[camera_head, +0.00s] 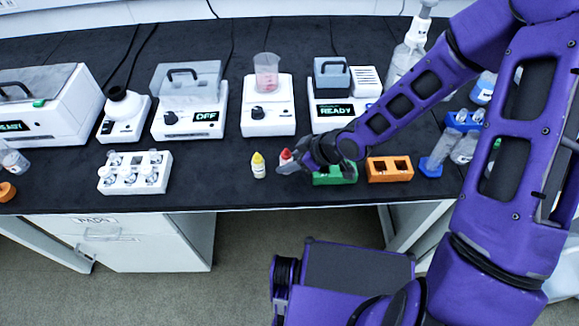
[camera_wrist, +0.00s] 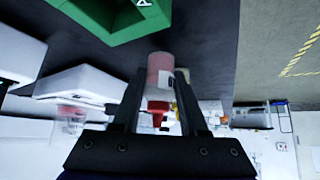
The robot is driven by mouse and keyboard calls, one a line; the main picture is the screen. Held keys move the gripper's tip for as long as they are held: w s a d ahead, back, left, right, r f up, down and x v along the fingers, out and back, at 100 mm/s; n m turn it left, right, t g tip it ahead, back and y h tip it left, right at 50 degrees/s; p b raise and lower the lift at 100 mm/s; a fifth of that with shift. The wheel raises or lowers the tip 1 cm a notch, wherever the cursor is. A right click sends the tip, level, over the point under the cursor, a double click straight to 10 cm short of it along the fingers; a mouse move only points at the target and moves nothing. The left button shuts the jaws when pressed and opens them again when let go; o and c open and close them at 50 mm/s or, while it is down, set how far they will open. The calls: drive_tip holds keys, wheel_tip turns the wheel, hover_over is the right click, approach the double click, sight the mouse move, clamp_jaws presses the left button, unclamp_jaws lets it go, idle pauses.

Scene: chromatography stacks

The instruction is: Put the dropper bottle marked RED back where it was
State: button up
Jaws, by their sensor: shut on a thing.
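The red-capped dropper bottle (camera_head: 286,156) shows in the head view, mostly hidden behind my gripper (camera_head: 288,172). In the wrist view the bottle (camera_wrist: 160,72) lies between the two fingers of my gripper (camera_wrist: 160,82), its red cap (camera_wrist: 158,112) toward the palm. My gripper is shut on this bottle. A green block (camera_head: 336,175) is just right of the gripper, partly covered by it; in the wrist view the block (camera_wrist: 125,20) is beside the bottle. I cannot tell whether the bottle touches the bench.
A yellow-capped bottle (camera_head: 258,166) stands close left of the gripper. A white vial rack (camera_head: 135,188) is further left. Lab devices line the back. The black bench (camera_head: 215,170) is bare left of the yellow-capped bottle.

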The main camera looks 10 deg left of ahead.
drive_tip(key=shift+f, duration=0.55)
drive_tip(key=shift+f, duration=0.2)
drive_tip(key=o, duration=0.6)
drive_tip(key=shift+r, duration=0.15)
drive_tip(key=shift+d+r, duration=0.15)
drive_tip(key=shift+r, duration=0.15)
drive_tip(key=shift+p+v, duration=3)
drive_tip(key=shift+v, duration=2.7)
